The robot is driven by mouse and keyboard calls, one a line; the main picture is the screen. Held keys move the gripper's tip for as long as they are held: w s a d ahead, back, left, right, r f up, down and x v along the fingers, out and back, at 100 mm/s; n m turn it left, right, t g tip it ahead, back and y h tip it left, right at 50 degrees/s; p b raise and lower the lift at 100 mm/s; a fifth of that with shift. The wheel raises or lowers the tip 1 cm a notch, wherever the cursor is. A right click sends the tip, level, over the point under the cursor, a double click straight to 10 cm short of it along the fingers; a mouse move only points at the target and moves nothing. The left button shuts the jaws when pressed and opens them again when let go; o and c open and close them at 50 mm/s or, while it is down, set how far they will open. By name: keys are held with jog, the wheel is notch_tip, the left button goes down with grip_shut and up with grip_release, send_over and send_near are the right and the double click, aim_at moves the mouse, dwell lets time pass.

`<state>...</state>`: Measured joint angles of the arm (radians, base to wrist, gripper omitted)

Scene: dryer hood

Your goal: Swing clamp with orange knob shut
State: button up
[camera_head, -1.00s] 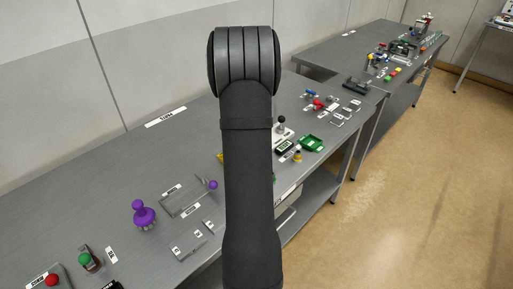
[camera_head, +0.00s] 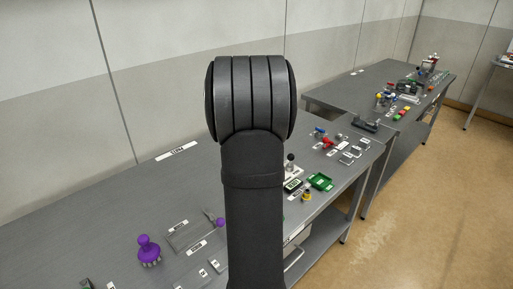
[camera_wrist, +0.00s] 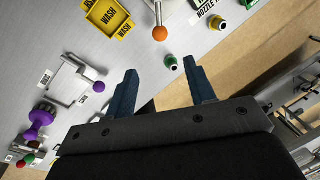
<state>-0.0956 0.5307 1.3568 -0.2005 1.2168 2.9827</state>
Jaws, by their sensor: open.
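An orange knob (camera_wrist: 160,33) on the end of a pale metal lever shows at the top middle of the wrist view. The lever runs up out of the picture, so its base and the rest of the clamp are not seen. My gripper (camera_wrist: 161,84) is open and empty, its two dark blue fingers spread below the knob in the picture and apart from it. In the head view my arm blocks the part of the bench where the orange knob might be, and the gripper itself is hidden there.
A yellow WASH tray (camera_wrist: 107,19) lies left of the orange knob. A green-and-black nozzle (camera_wrist: 171,62) stands just below it, a yellow one (camera_wrist: 216,22) to the right. A purple ball (camera_wrist: 99,87) and a purple knob piece (camera_head: 149,250) are on the left. The bench's edge lies beyond the fingers.

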jog(key=shift+s+a+r, duration=0.1)
jog(key=shift+a+r, duration=0.05)
jog(key=shift+r, duration=0.6)
jog(key=shift+a+r, duration=0.15)
jog(key=shift+r, duration=0.6)
